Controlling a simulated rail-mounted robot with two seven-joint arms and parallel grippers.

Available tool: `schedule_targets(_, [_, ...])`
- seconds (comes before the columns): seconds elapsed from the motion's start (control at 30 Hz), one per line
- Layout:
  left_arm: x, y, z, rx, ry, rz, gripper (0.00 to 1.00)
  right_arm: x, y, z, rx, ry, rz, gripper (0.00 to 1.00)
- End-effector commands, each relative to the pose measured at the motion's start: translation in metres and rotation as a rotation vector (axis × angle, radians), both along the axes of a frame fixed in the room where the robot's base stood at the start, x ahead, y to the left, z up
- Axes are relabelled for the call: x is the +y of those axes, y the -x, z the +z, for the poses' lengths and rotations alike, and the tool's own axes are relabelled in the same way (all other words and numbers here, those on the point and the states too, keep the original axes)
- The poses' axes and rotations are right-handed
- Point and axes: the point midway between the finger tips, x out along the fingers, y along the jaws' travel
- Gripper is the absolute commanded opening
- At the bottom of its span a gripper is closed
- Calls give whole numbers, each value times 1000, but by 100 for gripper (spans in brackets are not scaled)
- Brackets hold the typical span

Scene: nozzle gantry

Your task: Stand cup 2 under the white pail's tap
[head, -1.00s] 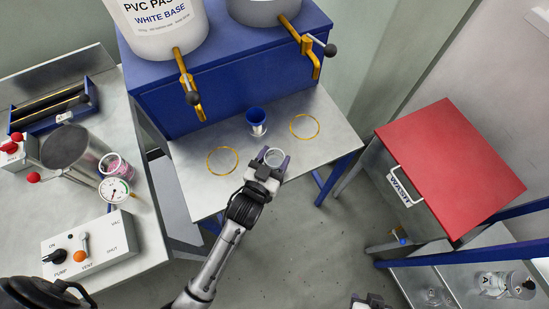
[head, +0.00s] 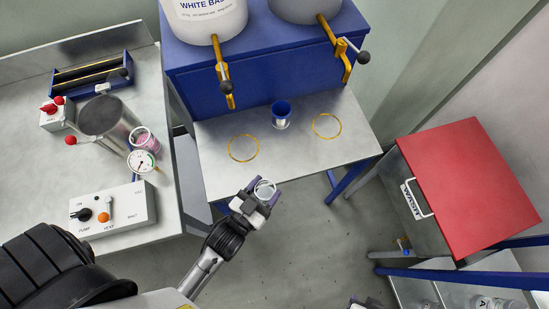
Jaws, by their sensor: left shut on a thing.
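The white pail (head: 208,22) stands on the blue stand at the top, with its yellow tap (head: 225,85) hanging over the metal shelf. A yellow ring (head: 243,148) lies on the shelf below and in front of that tap; nothing stands in it. My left gripper (head: 260,193) is shut on a small clear cup (head: 265,186), just off the shelf's front edge. The cup looks upright; I cannot read a number on it. My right gripper (head: 368,303) barely shows at the bottom edge, its jaws unclear.
A second yellow ring (head: 326,125) lies at right, near the grey pail's tap (head: 345,60). A pump bench (head: 170,195) is at left, a red-lidded wash box (head: 470,185) at right.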

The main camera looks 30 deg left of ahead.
Motion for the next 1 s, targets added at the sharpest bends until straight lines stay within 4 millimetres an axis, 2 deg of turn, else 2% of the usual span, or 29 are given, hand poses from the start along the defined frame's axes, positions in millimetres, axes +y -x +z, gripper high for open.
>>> schedule_targets(0.1, [1,15,0,2,0,1,34,0,0,3,0,0,0,43])
schedule_targets(0.33, [3,36,0,1,-1,0,34,0,0,5,0,-1,-1,43])
schedule_targets(0.57, [3,46,1,-1,-1,0,34,2,0,7,0,-7,-4,43])
schedule_targets(0.67, [4,45,7,-2,-2,1,34,2,0,12,0,-8,-6,43])
schedule_targets(0.77, [6,37,25,-5,-3,3,34,3,0,26,1,-11,-7,43])
schedule_targets(0.83, [7,29,44,-6,-4,6,34,3,0,40,2,-11,-7,43])
schedule_targets(1.0, [14,0,105,-8,-4,15,34,3,0,87,0,-11,-7,43])
